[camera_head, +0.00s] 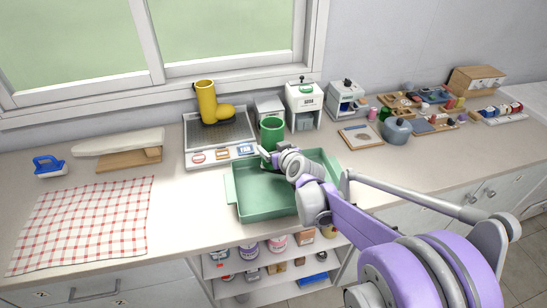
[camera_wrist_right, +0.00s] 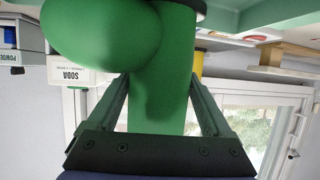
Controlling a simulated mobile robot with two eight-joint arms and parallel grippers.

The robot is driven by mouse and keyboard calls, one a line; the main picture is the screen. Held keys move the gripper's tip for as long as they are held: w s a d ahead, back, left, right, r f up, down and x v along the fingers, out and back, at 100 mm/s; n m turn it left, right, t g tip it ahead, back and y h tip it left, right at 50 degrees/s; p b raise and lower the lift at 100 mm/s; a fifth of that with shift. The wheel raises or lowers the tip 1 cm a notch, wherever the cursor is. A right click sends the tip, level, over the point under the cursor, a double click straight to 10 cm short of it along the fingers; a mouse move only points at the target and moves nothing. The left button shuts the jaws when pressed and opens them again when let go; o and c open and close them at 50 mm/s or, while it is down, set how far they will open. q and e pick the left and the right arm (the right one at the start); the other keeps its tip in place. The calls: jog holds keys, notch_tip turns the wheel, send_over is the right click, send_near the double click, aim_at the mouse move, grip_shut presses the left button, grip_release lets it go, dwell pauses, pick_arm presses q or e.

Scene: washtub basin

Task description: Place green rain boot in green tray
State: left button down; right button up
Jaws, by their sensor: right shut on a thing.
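The green rain boot (camera_head: 271,131) is held upright by my right gripper (camera_head: 275,157) over the back part of the green tray (camera_head: 262,206). My right arm hides the lower part of the boot in the head view. In the right wrist view the boot (camera_wrist_right: 160,70) fills the space between the two fingers (camera_wrist_right: 162,110), with its rounded toe at the upper left. I cannot tell whether its sole touches the tray. The visible tray floor is empty. My left gripper is not in view.
A yellow rain boot (camera_head: 208,103) stands on a grey drain rack (camera_head: 219,132) behind the tray. White SODA box (camera_head: 304,104) and a grey pot (camera_head: 396,131) stand to the right. A checkered cloth (camera_head: 85,222), an iron (camera_head: 49,166) and a small ironing board (camera_head: 118,142) lie left.

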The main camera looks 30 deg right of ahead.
jog(key=shift+f, duration=1.7)
jog(key=shift+w+f, duration=0.1)
jog(key=shift+f, duration=0.05)
jog(key=o, duration=1.5)
jog(key=shift+c, duration=0.2)
